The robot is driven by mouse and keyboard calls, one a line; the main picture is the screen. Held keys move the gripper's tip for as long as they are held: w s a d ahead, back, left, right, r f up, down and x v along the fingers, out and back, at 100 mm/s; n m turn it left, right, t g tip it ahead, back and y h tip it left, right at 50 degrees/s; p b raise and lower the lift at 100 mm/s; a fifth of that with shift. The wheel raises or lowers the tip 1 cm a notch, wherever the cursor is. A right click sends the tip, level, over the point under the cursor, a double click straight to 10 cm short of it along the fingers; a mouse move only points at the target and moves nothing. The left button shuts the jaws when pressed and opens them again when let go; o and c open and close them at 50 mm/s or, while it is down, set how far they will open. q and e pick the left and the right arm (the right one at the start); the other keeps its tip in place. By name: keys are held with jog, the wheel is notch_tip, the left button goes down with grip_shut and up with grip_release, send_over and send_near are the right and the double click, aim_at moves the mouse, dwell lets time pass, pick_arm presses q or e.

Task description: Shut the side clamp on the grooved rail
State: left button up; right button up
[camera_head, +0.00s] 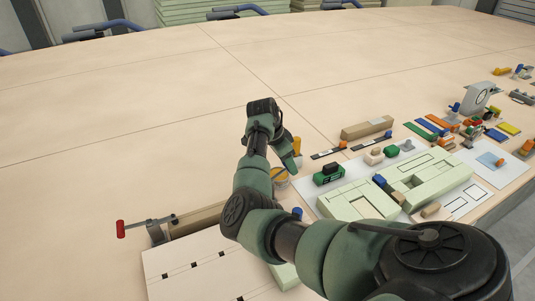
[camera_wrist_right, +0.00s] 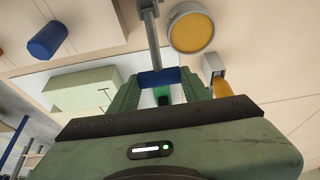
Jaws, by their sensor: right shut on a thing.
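My right gripper (camera_head: 290,163) reaches down beyond my forearm in the head view. In the right wrist view its fingers (camera_wrist_right: 160,82) are shut on the blue grip (camera_wrist_right: 158,76) of a grey metal lever (camera_wrist_right: 151,32). Whether this lever belongs to the side clamp I cannot tell. In the head view, a grey clamp (camera_head: 155,232) with a red handle (camera_head: 121,229) stands at the left end of a wooden rail (camera_head: 198,219); the handle sticks out leftward. My forearm hides the rail's right part. Its groove does not show clearly. My left gripper is out of view.
A yellow handle (camera_wrist_right: 221,87) and a round orange-topped thing (camera_wrist_right: 192,32) are close to my fingers, and a blue knob (camera_wrist_right: 47,41) is to the left. Pale green blocks (camera_head: 432,180), a green block (camera_head: 328,174) and small parts crowd the right. The table's far half is clear.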

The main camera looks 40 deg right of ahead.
jog(key=shift+s+d+f, duration=0.15)
jog(key=shift+d+f, duration=0.1)
jog(key=shift+f, duration=0.5)
jog(key=shift+f, duration=0.15)
jog(key=o, duration=1.2)
jog(key=shift+d, duration=0.1)
jog(key=shift+p+v, duration=1.75)
jog(key=shift+v, duration=0.35)
jog(key=shift+f, duration=0.1)
